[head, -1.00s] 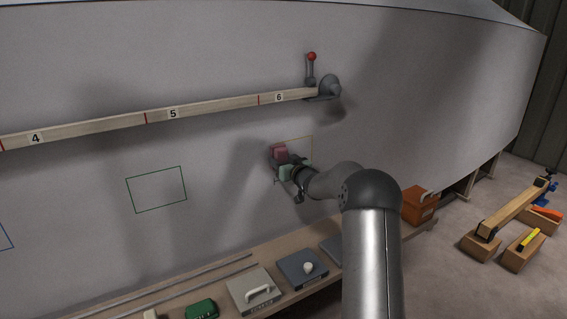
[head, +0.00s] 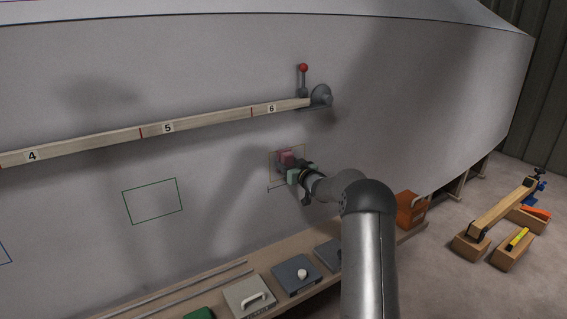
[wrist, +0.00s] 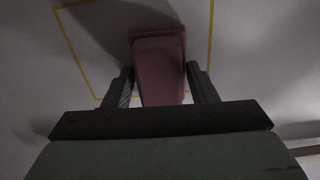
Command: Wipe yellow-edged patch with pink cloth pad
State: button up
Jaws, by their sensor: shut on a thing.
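The pink cloth pad (wrist: 160,70) is between the two fingers of my gripper (wrist: 162,88) in the wrist view, and the gripper is shut on it. In the head view the pad (head: 285,156) is at the hull wall, over the yellow-edged patch (head: 304,147). The yellow outline (wrist: 77,52) runs around the pad in the wrist view, with its lower part hidden by my gripper. The pad's far end lies close to the grey surface; I cannot tell whether it touches. My arm hides the patch's lower right part in the head view.
A wooden batten (head: 205,122) with numbers runs across the hull above the patch, ending at a red-knobbed clamp (head: 303,75). A green-edged patch (head: 152,201) is to the left. A shelf below holds a white-handled block (head: 250,297), a grey-blue block (head: 296,276) and an orange box (head: 411,210).

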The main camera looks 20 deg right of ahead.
aim_at(304, 154)
jog(key=shift+w+d, duration=0.1)
jog(key=shift+d, duration=0.35)
jog(key=shift+w+d+p, duration=0.2)
jog(key=shift+d+p, duration=0.65)
jog(key=shift+d, duration=0.55)
jog(key=shift+w+d+p, duration=0.2)
jog(key=shift+d+p, duration=0.7)
jog(key=shift+d, duration=0.5)
jog(key=shift+w+d+p, duration=0.2)
jog(key=shift+d+p, duration=0.65)
jog(key=shift+d, duration=0.55)
jog(key=o, duration=0.4)
jog(key=c, duration=0.4)
jog(key=shift+s+d, duration=0.1)
jog(key=shift+s, duration=0.5)
jog(key=shift+s+d+r+b, duration=0.1)
jog(key=shift+s+d+b, duration=0.1)
jog(key=shift+s, duration=1.05)
jog(key=shift+s+d+b, duration=0.15)
jog(key=shift+s+b, duration=0.05)
jog(key=shift+s, duration=1.05)
